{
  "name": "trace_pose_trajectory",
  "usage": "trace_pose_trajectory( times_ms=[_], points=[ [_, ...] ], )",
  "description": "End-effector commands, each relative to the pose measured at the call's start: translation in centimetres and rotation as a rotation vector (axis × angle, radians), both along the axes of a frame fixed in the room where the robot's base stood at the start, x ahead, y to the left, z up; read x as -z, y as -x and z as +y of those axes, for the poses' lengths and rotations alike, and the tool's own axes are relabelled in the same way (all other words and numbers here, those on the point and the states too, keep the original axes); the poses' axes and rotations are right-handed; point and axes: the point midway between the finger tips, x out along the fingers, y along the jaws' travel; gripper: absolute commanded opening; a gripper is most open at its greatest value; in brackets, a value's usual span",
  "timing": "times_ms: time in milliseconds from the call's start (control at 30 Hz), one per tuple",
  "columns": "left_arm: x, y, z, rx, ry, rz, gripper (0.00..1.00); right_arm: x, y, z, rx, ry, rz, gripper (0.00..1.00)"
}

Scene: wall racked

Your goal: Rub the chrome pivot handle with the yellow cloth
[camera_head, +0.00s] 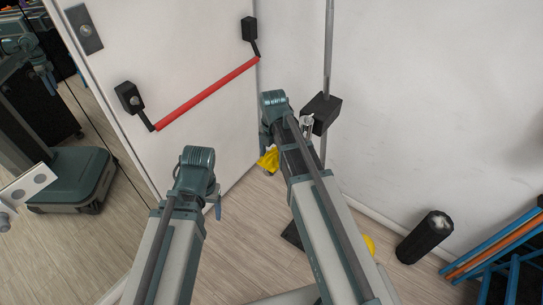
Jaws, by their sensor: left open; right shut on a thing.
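The chrome pivot handle (308,122) is a small shiny piece at the left side of a black box (321,111) on a vertical metal rod. My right arm partly covers it. The yellow cloth (268,160) hangs at my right gripper (266,143), which is shut on it, left of and lower in the picture than the handle. The cloth looks apart from the handle, though depth is hard to judge. My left gripper (217,205) is open, lower left, mostly hidden behind its wrist.
A white door with a red push bar (208,93) stands at the upper left. A mirror-like panel fills the left edge. The right wall is bare.

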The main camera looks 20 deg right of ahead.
Motion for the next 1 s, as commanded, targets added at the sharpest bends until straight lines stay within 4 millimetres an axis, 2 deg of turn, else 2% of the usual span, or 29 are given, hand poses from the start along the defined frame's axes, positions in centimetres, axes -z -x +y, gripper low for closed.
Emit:
trace_pose_trajectory(
  times_ms=[1000],
  points=[
    [0.1, 0.0, 0.0, 0.000, 0.000, 0.000, 0.67, 0.1, -2.3, -2.7, 0.002, 0.001, -0.001, 0.00]
  ],
)
